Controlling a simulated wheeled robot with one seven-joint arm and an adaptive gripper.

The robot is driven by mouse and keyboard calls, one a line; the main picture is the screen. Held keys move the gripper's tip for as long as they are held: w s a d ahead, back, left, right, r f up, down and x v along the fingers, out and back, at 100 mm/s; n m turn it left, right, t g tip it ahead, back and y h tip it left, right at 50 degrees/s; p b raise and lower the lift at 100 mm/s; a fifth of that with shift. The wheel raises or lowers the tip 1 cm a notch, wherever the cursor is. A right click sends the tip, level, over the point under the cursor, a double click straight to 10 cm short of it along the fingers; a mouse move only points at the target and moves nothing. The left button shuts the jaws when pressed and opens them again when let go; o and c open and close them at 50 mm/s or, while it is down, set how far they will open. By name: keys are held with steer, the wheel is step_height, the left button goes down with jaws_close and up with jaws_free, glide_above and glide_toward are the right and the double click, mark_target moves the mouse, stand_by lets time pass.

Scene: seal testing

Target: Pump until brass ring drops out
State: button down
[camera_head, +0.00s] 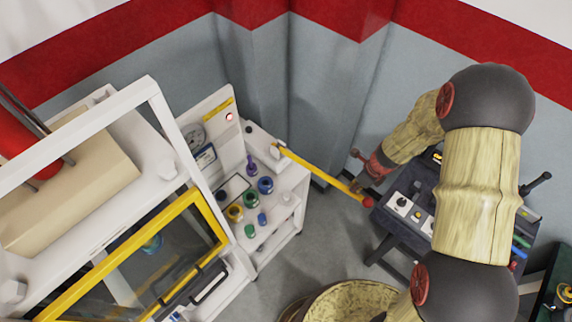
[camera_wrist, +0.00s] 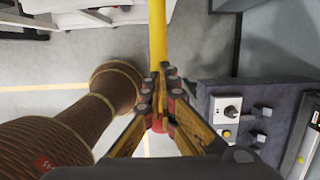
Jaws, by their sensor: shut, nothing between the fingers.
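A yellow pump lever (camera_head: 320,171) reaches out from the white test cart and ends in a red knob (camera_head: 368,201). My gripper (camera_head: 357,187) is at the lever's outer end, near the knob. In the wrist view the lever (camera_wrist: 157,40) runs away from my shut fingertips (camera_wrist: 161,82), with red showing between the finger linkages. The fingers appear against or just above the bar; contact is unclear. A brass-coloured ring (camera_head: 235,212) is among several coloured fittings on the cart top; I cannot tell if it is the task's ring.
The white cart (camera_head: 291,182) carries a panel with a gauge (camera_head: 194,137) and a lit red lamp (camera_head: 229,116). A yellow-framed guard (camera_head: 216,218) is at left. A dark control console (camera_head: 402,222) stands right of the lever.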

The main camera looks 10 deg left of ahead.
steer(key=shift+f, duration=0.3)
step_height(320, 180, down, 13)
steer(key=b, duration=1)
steer(key=shift+s+d+b, duration=0.25)
steer(key=shift+b, duration=0.1)
steer(key=r+p, duration=1.1)
steer(key=r, duration=0.2)
steer(key=shift+w+a+p, duration=0.25)
steer(key=shift+p, duration=0.15)
steer(key=shift+s+r, duration=0.1)
steer(key=shift+r, duration=0.25)
steer(key=d+r, duration=0.1)
steer(key=r, duration=0.1)
steer(key=s+d+r, duration=0.1)
steer(key=r, duration=0.1)
steer(key=s+d+r, duration=0.1)
steer(key=r, duration=0.2)
steer(key=shift+d, duration=0.15)
